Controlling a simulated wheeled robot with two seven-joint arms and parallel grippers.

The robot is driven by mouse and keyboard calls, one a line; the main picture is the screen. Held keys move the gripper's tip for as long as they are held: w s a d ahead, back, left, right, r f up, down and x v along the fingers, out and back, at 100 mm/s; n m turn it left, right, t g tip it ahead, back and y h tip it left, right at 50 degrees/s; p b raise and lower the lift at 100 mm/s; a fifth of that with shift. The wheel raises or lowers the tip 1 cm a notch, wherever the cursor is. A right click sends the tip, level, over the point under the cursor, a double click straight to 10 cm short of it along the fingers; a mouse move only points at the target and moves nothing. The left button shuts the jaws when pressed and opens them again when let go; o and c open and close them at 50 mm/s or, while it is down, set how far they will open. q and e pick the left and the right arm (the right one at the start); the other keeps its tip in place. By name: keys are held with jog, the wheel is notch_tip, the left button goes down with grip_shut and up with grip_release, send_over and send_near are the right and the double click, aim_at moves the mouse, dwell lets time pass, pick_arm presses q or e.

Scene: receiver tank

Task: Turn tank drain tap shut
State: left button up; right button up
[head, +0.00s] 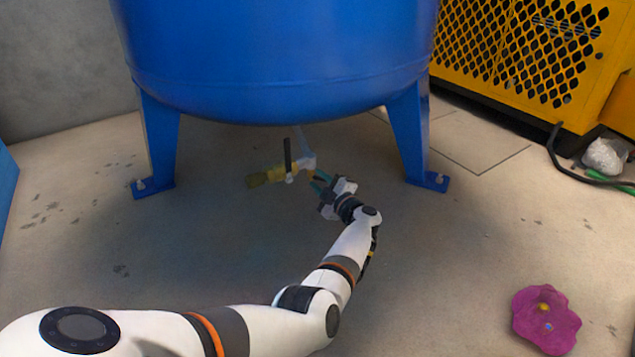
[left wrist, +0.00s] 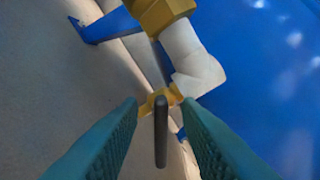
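The blue tank (head: 280,60) stands on legs, with a drain pipe and tap under its bottom. The tap has a yellow brass body (head: 266,175) and a dark lever handle (head: 288,155). In the left wrist view the lever (left wrist: 161,132) lies between my two teal fingers, with visible gaps on both sides. The brass fitting (left wrist: 165,98) and white elbow pipe (left wrist: 190,60) show behind it. My left gripper (head: 318,183) is open, just right of the tap in the head view. My right gripper is in neither view.
Tank legs (head: 160,145) and (head: 408,140) stand on either side of the tap. A yellow perforated cabinet (head: 520,60) is at the back right, with a black cable (head: 565,165) by it. A crumpled magenta item (head: 546,318) lies at the lower right. The floor between is clear.

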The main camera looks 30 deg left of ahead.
pick_arm(q)
grip_shut()
jog(key=shift+n, duration=0.3)
jog(key=shift+d+f+n+b, duration=0.1)
jog(key=shift+n+b, duration=1.15)
jog(key=shift+n, duration=1.65)
grip_release()
